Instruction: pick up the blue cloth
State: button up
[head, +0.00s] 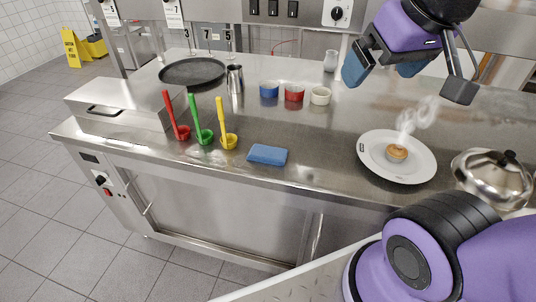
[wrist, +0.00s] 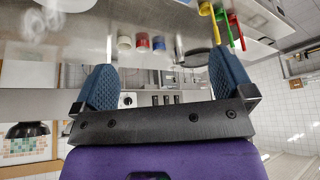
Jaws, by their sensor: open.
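The blue cloth (head: 267,155) is a small folded rectangle lying flat on the steel counter (head: 310,150), near its front edge, in the head view. My gripper (head: 385,74) is raised above the counter, to the right of the cloth and farther back, well apart from it. Its fingers with blue pads are spread and hold nothing. In the wrist view, the two blue-padded fingers (wrist: 163,65) stand wide apart with only background between them. I cannot make out the cloth clearly in the wrist view.
Red, green and yellow ladles (head: 228,138) stand just left of the cloth. Blue, red and white bowls (head: 293,92) sit behind it. A plate (head: 427,166) with a steaming pastry (head: 397,153) and a metal dome (head: 491,177) stand at right. Counter around the cloth is mostly clear.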

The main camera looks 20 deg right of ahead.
jog(key=w+f+n+g+h, duration=0.2)
jog(key=w+f+n, duration=0.15)
jog(key=w, duration=0.75)
jog(key=n+g+y, duration=0.2)
jog(key=n+g, duration=0.1)
jog(key=n, duration=0.4)
send_over(268, 152)
notch_tip(268, 152, down, 24)
jog(key=shift+f, duration=5.65)
jog(key=c, duration=1.1)
jog(key=shift+r, duration=0.15)
